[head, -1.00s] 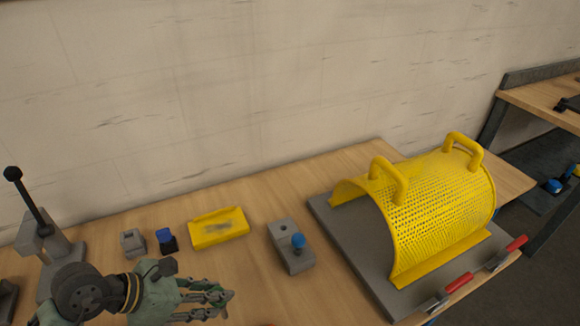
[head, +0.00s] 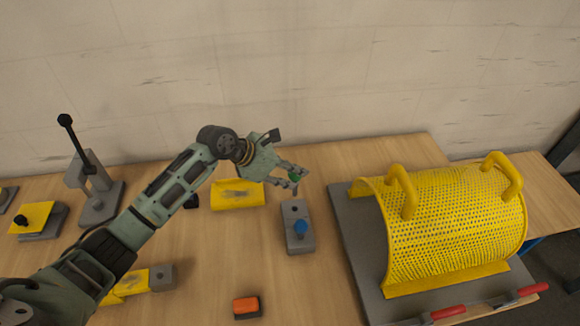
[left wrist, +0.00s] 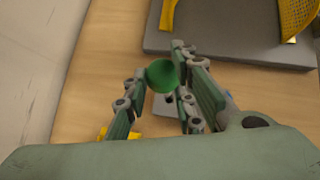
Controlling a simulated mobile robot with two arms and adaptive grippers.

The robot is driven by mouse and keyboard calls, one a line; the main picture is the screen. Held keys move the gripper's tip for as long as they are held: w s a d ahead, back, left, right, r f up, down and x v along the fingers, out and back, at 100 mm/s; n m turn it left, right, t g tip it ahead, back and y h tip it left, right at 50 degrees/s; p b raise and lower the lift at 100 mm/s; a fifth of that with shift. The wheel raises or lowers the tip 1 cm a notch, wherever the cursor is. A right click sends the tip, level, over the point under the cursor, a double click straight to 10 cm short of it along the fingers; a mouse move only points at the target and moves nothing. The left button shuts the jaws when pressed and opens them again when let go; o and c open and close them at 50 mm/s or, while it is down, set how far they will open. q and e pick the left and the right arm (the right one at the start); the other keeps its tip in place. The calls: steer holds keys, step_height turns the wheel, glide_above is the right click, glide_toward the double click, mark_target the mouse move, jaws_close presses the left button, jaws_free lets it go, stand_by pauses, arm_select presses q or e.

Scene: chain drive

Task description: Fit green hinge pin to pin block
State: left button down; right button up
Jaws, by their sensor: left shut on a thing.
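The green hinge pin (head: 294,177) shows as a round green head between the fingertips of my left gripper (head: 290,180). In the left wrist view the green head (left wrist: 162,75) sits between the two fingers of the left gripper (left wrist: 160,82), which is shut on it. The pin's shaft is hidden. The grey pin block (head: 297,242) stands on the bench, with a blue-headed pin (head: 300,227) in its near part. The gripper and green pin appear above the block's far end. In the left wrist view part of the block (left wrist: 166,106) shows behind the pin. My right gripper is not in view.
A yellow perforated guard (head: 450,225) on a grey plate (head: 350,235) stands right of the block. A yellow tray (head: 238,197) lies to the left. A grey lever stand (head: 98,205) stands further left. An orange-topped block (head: 246,305) lies in front.

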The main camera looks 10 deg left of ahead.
arm_select(q)
steer(key=shift+w+d, duration=0.1)
steer(key=shift+d, duration=0.05)
step_height(320, 180, down, 5)
steer(key=b, duration=0.4)
steer(key=shift+f+b, duration=0.4)
steer(key=shift+b, duration=0.15)
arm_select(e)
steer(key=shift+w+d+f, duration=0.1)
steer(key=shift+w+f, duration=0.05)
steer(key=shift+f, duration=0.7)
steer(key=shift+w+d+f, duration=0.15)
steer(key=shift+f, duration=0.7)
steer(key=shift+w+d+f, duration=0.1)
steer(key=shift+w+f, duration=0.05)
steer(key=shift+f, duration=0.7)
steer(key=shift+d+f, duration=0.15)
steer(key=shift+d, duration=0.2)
arm_select(q)
steer(key=shift+b, duration=0.35)
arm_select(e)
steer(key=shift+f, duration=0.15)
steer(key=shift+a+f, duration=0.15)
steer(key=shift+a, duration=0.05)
arm_select(q)
steer(key=shift+f+b, duration=2.3)
steer(key=shift+f, duration=0.2)
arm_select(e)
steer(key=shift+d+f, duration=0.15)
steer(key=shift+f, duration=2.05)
